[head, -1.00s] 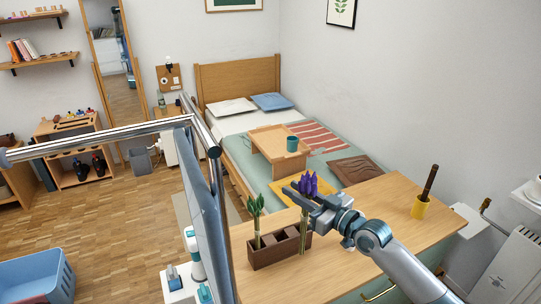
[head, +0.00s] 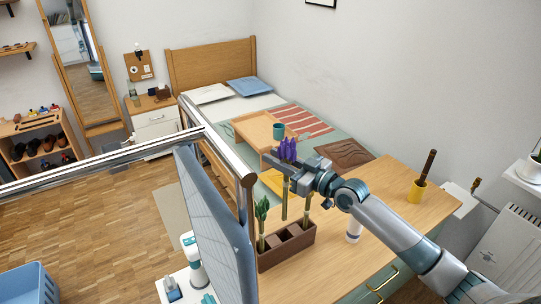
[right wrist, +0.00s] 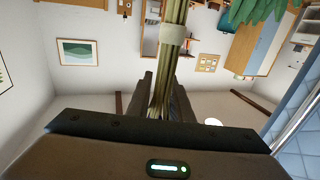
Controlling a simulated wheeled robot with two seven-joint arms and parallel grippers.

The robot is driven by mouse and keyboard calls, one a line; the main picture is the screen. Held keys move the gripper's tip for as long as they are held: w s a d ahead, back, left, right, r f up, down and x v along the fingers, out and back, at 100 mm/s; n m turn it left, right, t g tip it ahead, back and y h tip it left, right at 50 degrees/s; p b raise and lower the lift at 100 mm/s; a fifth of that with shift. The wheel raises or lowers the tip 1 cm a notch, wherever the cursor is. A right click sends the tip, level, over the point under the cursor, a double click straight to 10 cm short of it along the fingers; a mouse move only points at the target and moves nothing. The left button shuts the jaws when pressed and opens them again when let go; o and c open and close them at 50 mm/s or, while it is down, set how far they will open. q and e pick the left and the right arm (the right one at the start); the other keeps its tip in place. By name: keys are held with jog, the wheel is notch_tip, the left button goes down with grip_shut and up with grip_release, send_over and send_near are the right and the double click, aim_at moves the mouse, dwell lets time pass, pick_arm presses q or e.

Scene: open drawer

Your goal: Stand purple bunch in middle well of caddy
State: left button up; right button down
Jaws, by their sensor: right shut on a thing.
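The purple bunch (head: 288,149) is upright in my right gripper (head: 297,170), which is shut on its stems. Its stems hang down over the brown caddy (head: 285,257), with their lower end near the caddy's top; I cannot tell whether they are inside the middle well. The right wrist view shows the stems (right wrist: 174,60) between the fingers, with a pale band around them. A green bunch (head: 261,212) stands in the caddy's left well. More stems (head: 306,210) stand at the right well, their top hidden by my gripper. My left gripper is not in view.
The caddy stands on the wooden desk (head: 372,232), near its left edge. The desk between is mostly clear. A large grey panel (head: 212,215) is close on the left.

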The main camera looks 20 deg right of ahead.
pick_arm(q)
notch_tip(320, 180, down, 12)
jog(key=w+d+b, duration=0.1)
jog(key=b, duration=1.1)
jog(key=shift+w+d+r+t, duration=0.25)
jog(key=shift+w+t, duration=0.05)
pick_arm(e)
notch_tip(320, 180, down, 14)
jog(key=shift+s+r, duration=0.15)
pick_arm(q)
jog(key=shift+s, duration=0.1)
pick_arm(e)
jog(key=c, duration=1.5)
grip_release()
